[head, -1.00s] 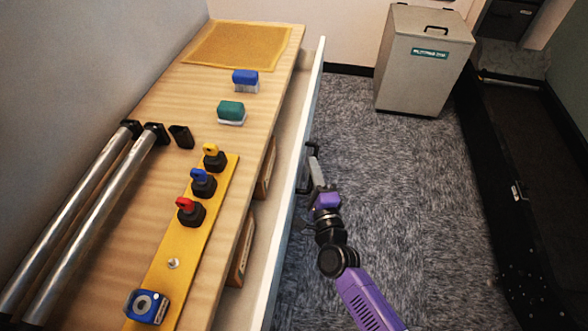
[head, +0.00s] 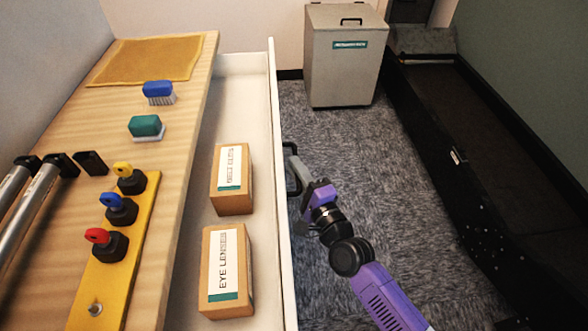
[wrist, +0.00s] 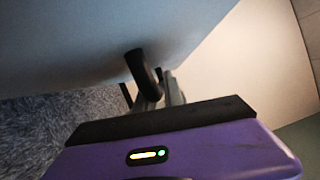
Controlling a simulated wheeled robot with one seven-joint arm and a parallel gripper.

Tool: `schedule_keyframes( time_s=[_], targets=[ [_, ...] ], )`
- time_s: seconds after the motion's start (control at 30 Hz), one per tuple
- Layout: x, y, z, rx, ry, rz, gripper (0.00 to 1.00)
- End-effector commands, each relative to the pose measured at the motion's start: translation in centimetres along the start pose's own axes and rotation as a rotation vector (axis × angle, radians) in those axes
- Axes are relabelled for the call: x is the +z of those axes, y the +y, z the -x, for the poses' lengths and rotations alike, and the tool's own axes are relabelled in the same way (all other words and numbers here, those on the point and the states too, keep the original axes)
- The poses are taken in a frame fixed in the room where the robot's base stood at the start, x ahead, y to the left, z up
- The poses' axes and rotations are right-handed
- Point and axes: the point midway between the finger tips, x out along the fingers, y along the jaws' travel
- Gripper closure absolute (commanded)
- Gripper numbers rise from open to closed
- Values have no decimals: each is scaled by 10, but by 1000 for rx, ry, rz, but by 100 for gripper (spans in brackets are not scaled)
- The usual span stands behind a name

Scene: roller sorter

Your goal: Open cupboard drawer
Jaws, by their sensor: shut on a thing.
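The cupboard drawer (head: 279,120) is pulled well out from under the wooden top in the head view. Its dark handle (head: 291,165) is on the outer face. My gripper (head: 300,178) is shut on the handle, at the right of the drawer front. In the wrist view the dark handle (wrist: 141,72) stands out from the pale drawer front (wrist: 90,35), with the gripper fingers (wrist: 165,92) at it. The exact contact is partly hidden by the gripper body.
Two labelled cardboard boxes (head: 231,180) (head: 226,270) lie inside the drawer. The wooden top (head: 185,140) holds a blue brush (head: 158,90), a green eraser (head: 146,127), and a yellow strip (head: 115,255) with knobs. A grey bin (head: 343,65) stands behind.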

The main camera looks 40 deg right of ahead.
Motion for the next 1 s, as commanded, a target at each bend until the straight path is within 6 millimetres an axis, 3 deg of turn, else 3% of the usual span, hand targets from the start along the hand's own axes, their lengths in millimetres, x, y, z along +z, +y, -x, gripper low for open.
schedule_keyframes(
  time_s=[0.1,0.13,0.23,0.63,1.0],
  targets=[
    [1,2,0,4,-2,0,100],
    [1,2,0,4,-2,0,83],
    [1,2,0,3,-1,0,66],
    [0,1,6,1,0,0,66],
    [0,2,61,4,-1,0,66]
  ],
)
